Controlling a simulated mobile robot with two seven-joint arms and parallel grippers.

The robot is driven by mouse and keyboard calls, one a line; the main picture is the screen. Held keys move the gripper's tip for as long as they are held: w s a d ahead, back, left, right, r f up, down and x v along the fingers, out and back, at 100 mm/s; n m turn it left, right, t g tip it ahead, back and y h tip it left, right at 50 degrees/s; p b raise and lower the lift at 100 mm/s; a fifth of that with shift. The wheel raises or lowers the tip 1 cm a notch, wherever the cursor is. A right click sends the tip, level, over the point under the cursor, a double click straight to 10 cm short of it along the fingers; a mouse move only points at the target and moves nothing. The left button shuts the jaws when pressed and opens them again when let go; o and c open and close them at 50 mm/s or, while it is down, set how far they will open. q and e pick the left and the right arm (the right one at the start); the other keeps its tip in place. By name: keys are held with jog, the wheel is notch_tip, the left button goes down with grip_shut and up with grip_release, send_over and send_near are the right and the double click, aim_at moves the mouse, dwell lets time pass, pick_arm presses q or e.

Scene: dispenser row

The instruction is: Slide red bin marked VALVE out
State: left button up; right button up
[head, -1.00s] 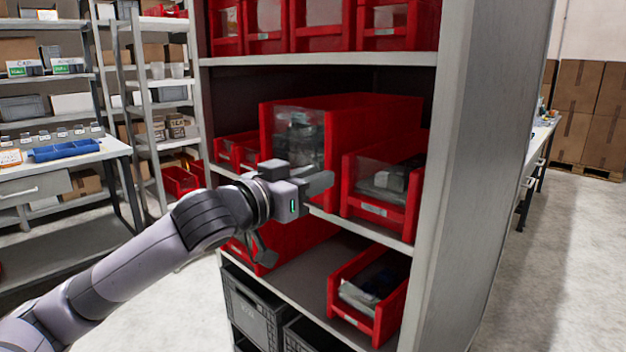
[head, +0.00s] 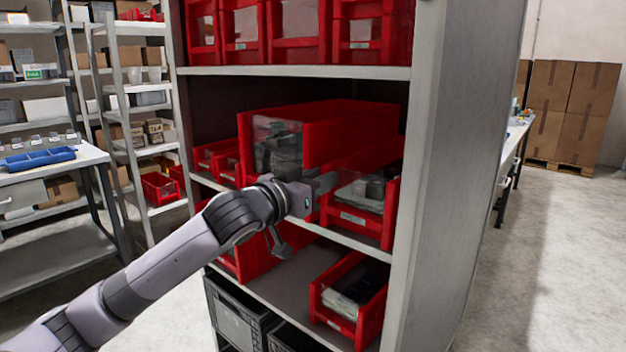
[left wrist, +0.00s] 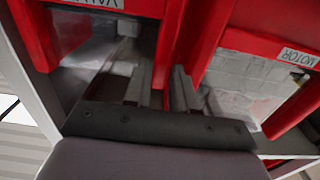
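The red bin marked VALVE (head: 361,221) stands at the right end of the middle shelf, its clear front showing grey parts inside. In the left wrist view its label (left wrist: 99,3) reads upside down at the top. My left gripper (head: 325,183) is at the bin's left upper front edge. In the left wrist view, the two fingers (left wrist: 165,82) lie close together with the bin's red side wall between them, so the gripper looks shut on that wall. The fingers partly hide the wall. My right gripper is in neither view.
The larger red bin marked MOTOR (left wrist: 262,40) stands directly left of the VALVE bin; it also shows in the head view (head: 355,122). A grey shelf side panel (head: 440,170) is close on the right. Another red bin (head: 345,315) sits on the shelf below.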

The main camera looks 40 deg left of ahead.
pick_arm(q)
grip_shut()
dwell(1.4)
